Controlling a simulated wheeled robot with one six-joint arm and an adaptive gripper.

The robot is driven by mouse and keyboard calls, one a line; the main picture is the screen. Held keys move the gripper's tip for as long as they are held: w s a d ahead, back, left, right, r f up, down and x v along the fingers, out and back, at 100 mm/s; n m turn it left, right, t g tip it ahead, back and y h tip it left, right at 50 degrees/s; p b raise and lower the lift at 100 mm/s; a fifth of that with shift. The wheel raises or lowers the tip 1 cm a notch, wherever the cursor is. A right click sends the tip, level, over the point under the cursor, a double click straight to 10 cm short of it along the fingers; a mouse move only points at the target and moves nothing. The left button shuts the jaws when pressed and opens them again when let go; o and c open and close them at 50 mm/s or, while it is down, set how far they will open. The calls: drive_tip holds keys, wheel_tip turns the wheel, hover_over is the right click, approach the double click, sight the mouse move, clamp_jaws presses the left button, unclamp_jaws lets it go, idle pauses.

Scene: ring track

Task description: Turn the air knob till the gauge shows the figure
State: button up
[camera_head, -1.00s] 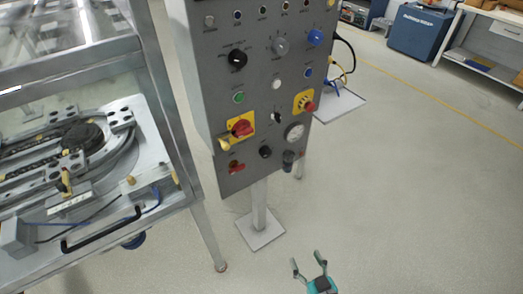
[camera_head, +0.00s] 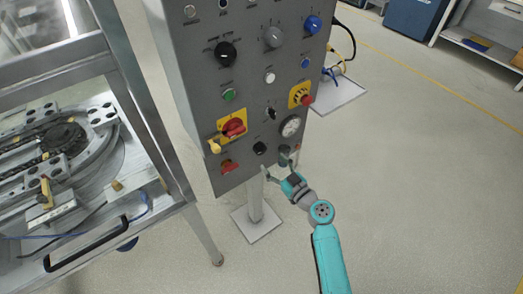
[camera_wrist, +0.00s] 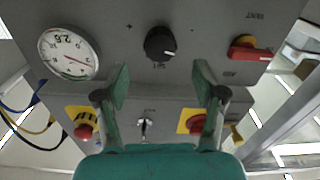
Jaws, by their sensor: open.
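The black knob (camera_head: 260,148) with plus and minus marks is on the lower part of the grey panel. In the wrist view this knob (camera_wrist: 160,44) lies straight ahead, beyond the gap between the fingers. The round white gauge (camera_head: 290,126) is up and right of it; in the wrist view the gauge (camera_wrist: 68,52) is at upper left, upside down, with a thin reddish needle. Its exact reading is unclear. My gripper (camera_head: 281,160) is open and empty at the panel's lower edge. In the wrist view its green fingers (camera_wrist: 161,76) stand apart from the knob.
A red switch (camera_wrist: 248,50) is beside the knob. A yellow-backed red stop button (camera_head: 302,97) and a yellow-backed rotary switch (camera_head: 232,128) are higher on the panel. A metal-framed machine (camera_head: 80,150) stands left; floor is clear right.

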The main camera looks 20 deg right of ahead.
sight(263, 152)
drive_tip(key=x, duration=0.7)
drive_tip(key=shift+w+f, duration=0.1)
drive_tip(key=c, duration=1.1)
